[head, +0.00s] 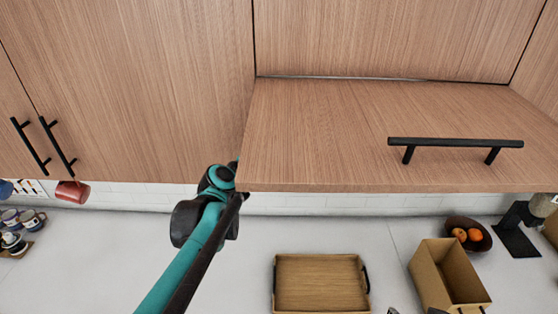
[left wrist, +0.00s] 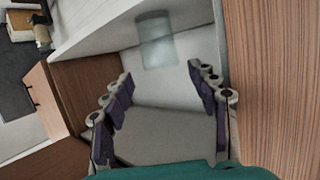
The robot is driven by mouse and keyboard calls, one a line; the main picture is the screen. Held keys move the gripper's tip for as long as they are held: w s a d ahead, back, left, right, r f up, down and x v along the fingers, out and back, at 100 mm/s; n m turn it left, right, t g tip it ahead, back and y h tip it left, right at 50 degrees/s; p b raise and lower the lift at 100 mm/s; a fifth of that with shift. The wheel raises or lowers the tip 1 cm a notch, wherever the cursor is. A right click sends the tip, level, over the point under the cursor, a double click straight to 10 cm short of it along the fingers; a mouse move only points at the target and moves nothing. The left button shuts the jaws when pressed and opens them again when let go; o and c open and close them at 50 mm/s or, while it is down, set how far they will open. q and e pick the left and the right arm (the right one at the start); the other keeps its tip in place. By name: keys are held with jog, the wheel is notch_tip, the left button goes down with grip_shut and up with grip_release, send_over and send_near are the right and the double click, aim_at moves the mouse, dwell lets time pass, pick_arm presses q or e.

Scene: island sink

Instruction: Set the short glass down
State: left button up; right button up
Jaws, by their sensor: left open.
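The short glass (left wrist: 157,41) is a clear, pale tumbler inside a white-walled cabinet space in the left wrist view. It stands a little beyond the fingertips of my left gripper (left wrist: 160,76). The two dark fingers are spread wide with an empty gap between them, and they appear apart from the glass. In the head view my left arm reaches up to the raised wooden door (head: 320,130), which hides the gripper and the glass.
Wood cabinet panels lie close on the right of the left wrist view (left wrist: 275,80). Below the cabinets, the counter (head: 320,235) holds a wooden tray (head: 320,259), an open box (head: 430,270), a fruit bowl (head: 482,242) and several mugs at the left.

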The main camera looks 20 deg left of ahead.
pick_arm(q)
jog(key=s+d+f+g, duration=0.25)
jog(key=s+f, duration=0.25)
jog(key=s, duration=0.3)
jog(key=s+d+f+g, duration=0.2)
jog(key=s+d+f, duration=0.1)
jog(key=s+f, duration=0.3)
jog(key=s+a+f+n+g+y, duration=0.2)
jog(key=s+f, duration=0.4)
jog(key=s, duration=0.4)
jog(key=shift+s+a+f+n+y, duration=0.2)
jog(key=shift+a+f+n+y, duration=0.3)
jog(key=shift+y, duration=0.5)
jog(key=shift+d+r+g, duration=0.1)
jog(key=shift+d+g, duration=0.05)
jog(key=shift+g, duration=0.1)
